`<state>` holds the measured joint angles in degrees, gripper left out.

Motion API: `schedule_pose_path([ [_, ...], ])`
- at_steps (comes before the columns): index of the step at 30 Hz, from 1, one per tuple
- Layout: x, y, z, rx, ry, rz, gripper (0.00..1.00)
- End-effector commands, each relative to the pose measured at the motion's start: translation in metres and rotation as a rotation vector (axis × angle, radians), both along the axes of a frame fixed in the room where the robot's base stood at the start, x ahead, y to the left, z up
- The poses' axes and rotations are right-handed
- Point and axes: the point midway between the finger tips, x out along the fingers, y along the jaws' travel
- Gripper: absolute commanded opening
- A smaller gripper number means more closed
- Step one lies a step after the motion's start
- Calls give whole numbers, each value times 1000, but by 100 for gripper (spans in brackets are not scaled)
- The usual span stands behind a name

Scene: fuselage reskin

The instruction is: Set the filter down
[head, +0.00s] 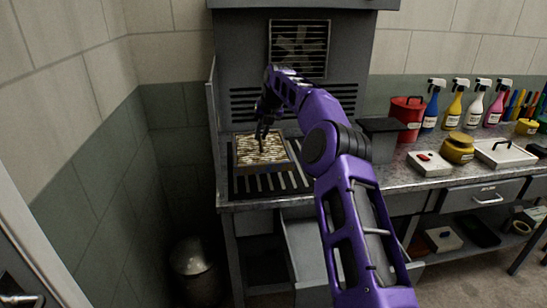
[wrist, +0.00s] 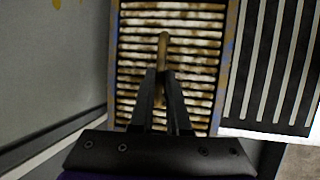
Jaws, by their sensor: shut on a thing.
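The filter (head: 249,156) is a square, pleated panel, cream with brown stains, in a thin frame. In the head view it is at the left of the slatted grate, over or on it; I cannot tell whether it touches. In the wrist view the filter (wrist: 208,62) fills the middle, with a brown upright tab or handle (wrist: 163,45) at its centre. My gripper (head: 261,138) is above the filter's middle. In the wrist view my gripper (wrist: 163,75) is shut on that tab, fingers pointing at the filter face.
The slatted grate (head: 292,182) shows bare at the right and front of the filter. A booth wall with a vent (head: 299,48) stands behind. On the bench at right are a red canister (head: 407,118), spray bottles (head: 453,110) and a yellow tin (head: 458,149). A bin (head: 193,268) stands below left.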

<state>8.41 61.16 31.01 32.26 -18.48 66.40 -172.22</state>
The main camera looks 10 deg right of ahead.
Motion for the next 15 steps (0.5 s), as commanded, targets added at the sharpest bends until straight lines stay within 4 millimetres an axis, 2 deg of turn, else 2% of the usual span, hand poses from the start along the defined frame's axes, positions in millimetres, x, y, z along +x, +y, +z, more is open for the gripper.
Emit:
schedule_pose_path([
  [3, -1, -1, -25, 0, 1, -1, 0],
  [11, 0, 0, -48, 1, -2, -1, 0],
  [15, -1, 0, -66, 1, 0, -1, 0],
])
